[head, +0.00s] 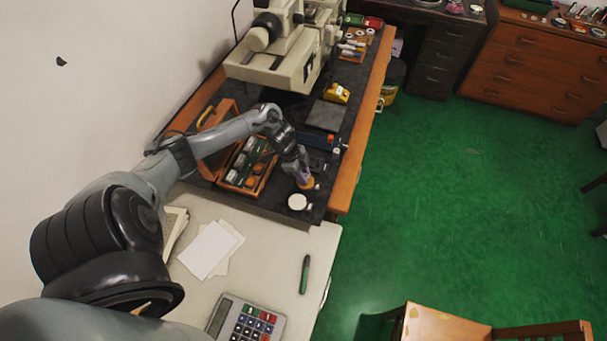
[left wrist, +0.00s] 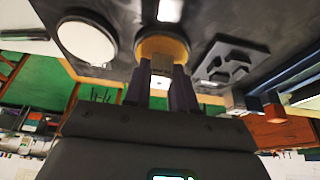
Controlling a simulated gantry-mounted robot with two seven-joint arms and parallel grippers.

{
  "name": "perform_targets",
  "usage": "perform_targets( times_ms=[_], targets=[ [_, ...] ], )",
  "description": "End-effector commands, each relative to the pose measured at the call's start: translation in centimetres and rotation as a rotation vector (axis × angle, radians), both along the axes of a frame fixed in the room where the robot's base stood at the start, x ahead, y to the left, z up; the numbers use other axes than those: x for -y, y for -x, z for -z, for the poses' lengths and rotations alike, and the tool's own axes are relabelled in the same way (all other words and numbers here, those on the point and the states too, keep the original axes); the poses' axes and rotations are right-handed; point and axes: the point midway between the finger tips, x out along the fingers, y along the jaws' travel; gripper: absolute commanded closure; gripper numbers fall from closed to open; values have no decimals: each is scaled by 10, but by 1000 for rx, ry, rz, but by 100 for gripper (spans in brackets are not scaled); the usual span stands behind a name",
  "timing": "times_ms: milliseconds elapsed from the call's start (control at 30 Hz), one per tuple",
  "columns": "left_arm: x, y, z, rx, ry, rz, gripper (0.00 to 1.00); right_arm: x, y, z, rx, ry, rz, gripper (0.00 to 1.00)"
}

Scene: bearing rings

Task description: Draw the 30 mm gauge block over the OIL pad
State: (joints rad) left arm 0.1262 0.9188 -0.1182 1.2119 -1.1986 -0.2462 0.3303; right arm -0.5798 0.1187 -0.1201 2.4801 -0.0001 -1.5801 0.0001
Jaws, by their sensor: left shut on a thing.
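My left gripper (head: 304,179) is low over the dark mat, at the amber round pad (head: 312,186). In the left wrist view its two fingers (left wrist: 161,86) are shut on a small metal gauge block (left wrist: 161,64). The block's end overlaps the amber pad (left wrist: 178,47) in that view; I cannot tell whether it touches. A white round pad (head: 298,202) lies beside the amber one, and it also shows in the left wrist view (left wrist: 87,40). No lettering is readable on either pad. My right gripper is not in view.
An open wooden case (head: 249,165) with several blocks stands left of the gripper. A dark holder (left wrist: 234,64) sits beside the amber pad. A large cream machine (head: 285,55) stands behind. Papers (head: 208,250), a green pen (head: 305,275) and a calculator (head: 246,320) lie on the nearer pale surface.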

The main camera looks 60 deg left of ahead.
Motion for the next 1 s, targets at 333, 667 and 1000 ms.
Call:
perform_targets(
  times_ms=[333,667,1000],
  targets=[
    [0,0,4,1,1,0,100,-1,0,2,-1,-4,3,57],
    [0,0,5,1,1,0,100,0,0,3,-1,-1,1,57],
    [-5,5,5,-1,-1,0,100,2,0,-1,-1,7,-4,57]
  ],
)
